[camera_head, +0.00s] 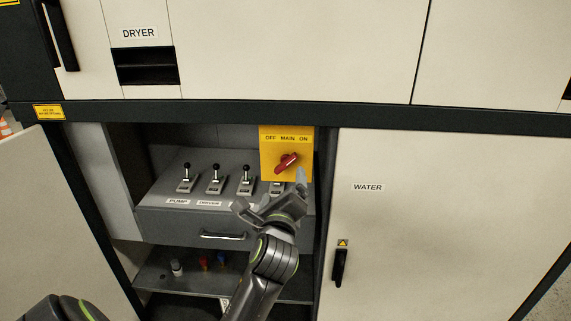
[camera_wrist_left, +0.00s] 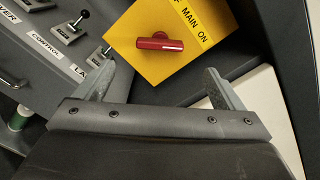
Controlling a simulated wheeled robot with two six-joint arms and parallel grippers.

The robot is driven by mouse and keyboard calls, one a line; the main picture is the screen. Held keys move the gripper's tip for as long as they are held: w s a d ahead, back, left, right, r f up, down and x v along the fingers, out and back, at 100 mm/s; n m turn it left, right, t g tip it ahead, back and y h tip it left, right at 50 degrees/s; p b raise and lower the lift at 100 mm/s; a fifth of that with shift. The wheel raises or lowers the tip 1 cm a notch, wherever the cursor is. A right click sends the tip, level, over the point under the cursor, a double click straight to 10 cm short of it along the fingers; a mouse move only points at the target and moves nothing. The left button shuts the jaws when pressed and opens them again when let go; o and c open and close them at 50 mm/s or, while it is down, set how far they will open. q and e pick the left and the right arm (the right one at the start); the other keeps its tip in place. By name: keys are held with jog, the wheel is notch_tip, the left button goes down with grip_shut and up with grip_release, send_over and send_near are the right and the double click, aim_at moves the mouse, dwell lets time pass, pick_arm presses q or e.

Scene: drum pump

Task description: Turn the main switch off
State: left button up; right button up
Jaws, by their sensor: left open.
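The main switch is a red rotary handle (camera_head: 287,162) on a yellow plate (camera_head: 269,165) marked OFF, MAIN, ON. In the head view the handle lies at a slant, its upper end to the right, towards ON. It also shows in the left wrist view as a red bar (camera_wrist_left: 160,44) on the yellow plate (camera_wrist_left: 140,18). My left gripper (camera_head: 271,192) is open and empty, just below and in front of the switch. In the left wrist view its two fingers (camera_wrist_left: 158,80) are spread on either side below the handle, apart from it.
Several black-knobbed levers (camera_head: 216,178) stand on a grey panel left of the switch. A drawer handle (camera_head: 222,236) and a lower shelf (camera_head: 190,273) are below. The white WATER door (camera_head: 430,210) is at the right. An open door panel (camera_head: 50,220) stands at the left.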

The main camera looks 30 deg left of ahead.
aim_at(286, 166)
pick_arm(q)
jog(key=p+x, duration=0.1)
jog(key=x, duration=0.9)
jog(key=c, duration=1)
